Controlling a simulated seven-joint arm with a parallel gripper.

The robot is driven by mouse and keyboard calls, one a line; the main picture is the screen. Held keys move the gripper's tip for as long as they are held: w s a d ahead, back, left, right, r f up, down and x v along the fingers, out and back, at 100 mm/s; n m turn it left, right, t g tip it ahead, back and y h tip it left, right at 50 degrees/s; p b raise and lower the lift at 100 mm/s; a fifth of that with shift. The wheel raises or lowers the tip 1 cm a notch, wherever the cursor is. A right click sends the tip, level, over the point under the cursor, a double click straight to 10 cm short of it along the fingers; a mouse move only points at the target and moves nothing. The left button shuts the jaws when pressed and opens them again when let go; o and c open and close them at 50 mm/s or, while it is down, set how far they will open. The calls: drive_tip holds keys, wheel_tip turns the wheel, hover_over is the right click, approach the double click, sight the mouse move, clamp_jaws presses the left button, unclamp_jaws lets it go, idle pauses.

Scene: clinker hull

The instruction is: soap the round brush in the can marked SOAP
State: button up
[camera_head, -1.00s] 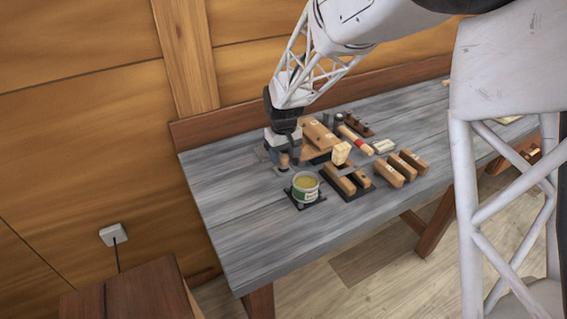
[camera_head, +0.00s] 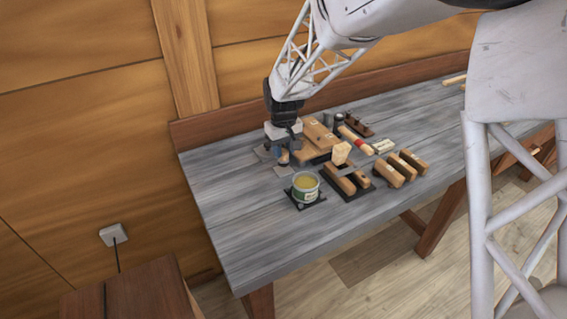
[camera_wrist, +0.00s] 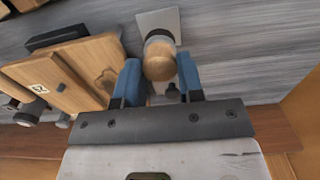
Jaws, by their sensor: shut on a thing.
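My gripper (camera_head: 284,154) is at the far left part of the bench, behind and left of a can. In the wrist view its two blue fingers (camera_wrist: 160,82) are shut on the round brush (camera_wrist: 159,62), which has a round wooden top and a pale band beyond it. The brush sits over a small grey plate (camera_wrist: 150,20); I cannot tell whether it touches it. The can (camera_head: 306,192) has a white and green label and yellowish contents, and stands upright on a dark base. Its lettering is too small to read.
A wooden board (camera_head: 318,138) lies just right of my gripper. It also shows in the wrist view (camera_wrist: 80,72). Wooden blocks (camera_head: 340,180) on dark bases stand right of the can. The bench's left front (camera_head: 235,225) is clear. A low wooden rail runs behind.

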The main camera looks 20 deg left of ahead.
sight(284, 151)
drive_tip(key=shift+r, duration=1.9)
drive_tip(key=shift+s+d, duration=0.1)
drive_tip(key=s+d+r, duration=0.5)
drive_tip(key=s+d, duration=0.3)
drive_tip(key=shift+d, duration=0.35)
drive_tip(key=shift+f, duration=0.2)
drive_tip(key=shift+f, duration=2.8)
drive_tip(key=shift+s+f, duration=0.1)
drive_tip(key=shift+f, duration=0.55)
idle(0.6)
drive_tip(key=shift+r, duration=0.1)
